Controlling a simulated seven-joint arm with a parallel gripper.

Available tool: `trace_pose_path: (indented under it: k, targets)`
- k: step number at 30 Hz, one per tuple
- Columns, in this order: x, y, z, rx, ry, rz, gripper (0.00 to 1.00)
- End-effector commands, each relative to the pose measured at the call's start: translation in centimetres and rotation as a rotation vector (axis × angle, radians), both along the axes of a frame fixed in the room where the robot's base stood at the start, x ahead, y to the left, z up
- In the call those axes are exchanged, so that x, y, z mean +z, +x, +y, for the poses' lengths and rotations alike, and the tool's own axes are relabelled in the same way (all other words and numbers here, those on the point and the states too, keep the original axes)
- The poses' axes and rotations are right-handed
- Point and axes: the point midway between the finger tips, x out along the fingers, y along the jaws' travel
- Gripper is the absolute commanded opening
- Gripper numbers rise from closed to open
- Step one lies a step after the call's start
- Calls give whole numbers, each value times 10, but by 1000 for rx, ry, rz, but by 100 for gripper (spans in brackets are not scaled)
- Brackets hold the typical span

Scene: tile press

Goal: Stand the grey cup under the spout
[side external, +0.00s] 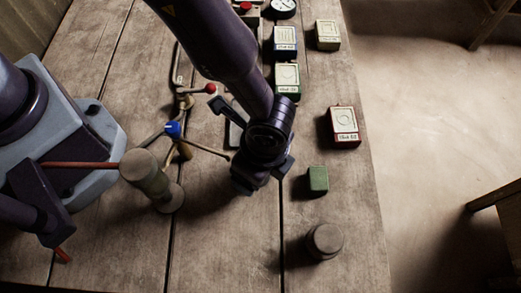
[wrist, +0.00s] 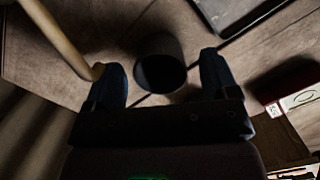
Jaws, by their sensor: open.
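A dark grey cup (wrist: 160,70) shows in the wrist view, its round mouth toward the camera. It lies between the two spread fingers of my gripper (wrist: 161,75), with gaps on both sides. In the side view my gripper (side external: 263,178) is low over the middle of the table, and the cup is hidden or too dark to tell there. A bent metal pipe (side external: 178,68), perhaps the spout, stands at the left near a red knob (side external: 211,88).
A blue hub with handles (side external: 173,130) and a thick cylinder (side external: 146,170) stand left of my gripper. A green block (side external: 318,180), a red box (side external: 343,125) and a grey-brown round thing (side external: 325,240) are at the right. Several boxes stand farther back. The front middle is clear.

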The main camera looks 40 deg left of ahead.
Motion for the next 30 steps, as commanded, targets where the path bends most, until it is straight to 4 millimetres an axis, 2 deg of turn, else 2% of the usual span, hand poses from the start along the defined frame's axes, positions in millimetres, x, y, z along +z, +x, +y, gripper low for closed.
trace_pose_path:
  k: [4, 13, 20, 30]
  targets:
    - [-8, 0, 1, 0, -1, -1, 80]
    - [-9, 0, 1, 0, -1, -1, 80]
    - [-9, 0, 1, 0, -1, -1, 27]
    - [-9, -9, 9, 0, 1, 0, 26]
